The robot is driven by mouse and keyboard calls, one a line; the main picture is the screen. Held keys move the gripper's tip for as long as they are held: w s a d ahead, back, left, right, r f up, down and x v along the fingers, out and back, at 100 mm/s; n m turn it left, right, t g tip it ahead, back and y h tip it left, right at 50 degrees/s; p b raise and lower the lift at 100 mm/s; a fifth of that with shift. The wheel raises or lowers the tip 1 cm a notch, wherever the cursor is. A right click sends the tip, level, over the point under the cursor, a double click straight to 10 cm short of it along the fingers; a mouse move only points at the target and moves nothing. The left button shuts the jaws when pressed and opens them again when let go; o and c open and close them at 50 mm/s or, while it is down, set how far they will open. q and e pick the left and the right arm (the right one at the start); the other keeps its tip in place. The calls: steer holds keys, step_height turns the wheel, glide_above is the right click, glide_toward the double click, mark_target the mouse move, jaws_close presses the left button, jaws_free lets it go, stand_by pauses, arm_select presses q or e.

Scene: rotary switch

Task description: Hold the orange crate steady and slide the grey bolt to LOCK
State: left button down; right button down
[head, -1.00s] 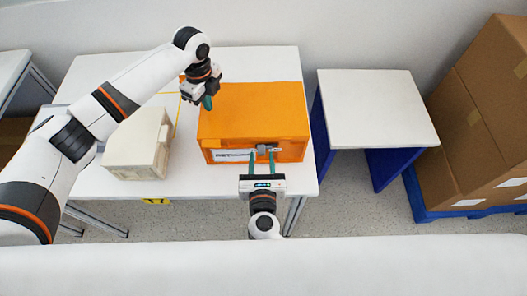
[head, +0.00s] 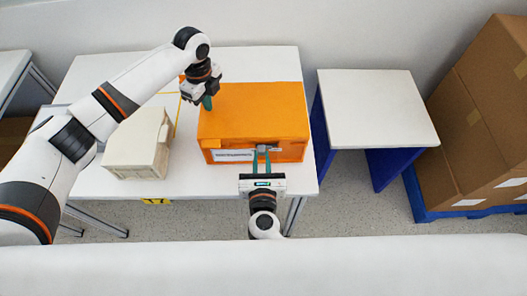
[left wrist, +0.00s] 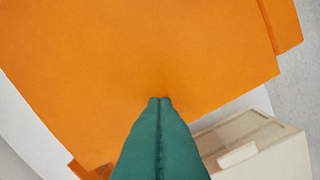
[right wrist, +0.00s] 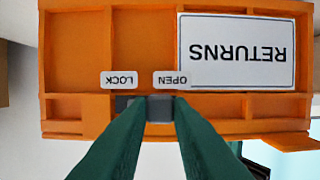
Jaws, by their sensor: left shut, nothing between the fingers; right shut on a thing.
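The orange crate (head: 255,110) stands on the white table, its front with the RETURNS label (right wrist: 235,52) facing me. My left gripper (head: 207,103) is shut and empty, its tips at the crate top near the left edge. In the left wrist view the green tips (left wrist: 160,100) meet the orange surface; I cannot tell how firmly they press. My right gripper (head: 261,152) is shut on the grey bolt (right wrist: 159,110) at the crate's front. In the upside-down right wrist view the bolt sits by the OPEN label (right wrist: 170,80), with the LOCK label (right wrist: 118,79) to its left.
A beige box (head: 138,145) stands on the white table (head: 185,180), left of the crate. A smaller white table (head: 375,108) on blue legs is at the right. Brown cartons (head: 480,120) are stacked on a blue pallet (head: 450,212) at the far right.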

arm_select(q)
steer(key=shift+s+f, duration=0.2)
steer(key=shift+f, duration=0.15)
arm_select(e)
steer(key=shift+d+f, duration=0.1)
steer(key=shift+d, duration=1.2)
steer(key=c, duration=1.3)
jaws_free()
steer(key=shift+s, duration=0.15)
steer(key=s, duration=0.2)
steer(key=s+r, duration=0.1)
steer(key=s, duration=0.1)
steer(key=shift+s, duration=0.3)
steer(key=shift+r, duration=0.1)
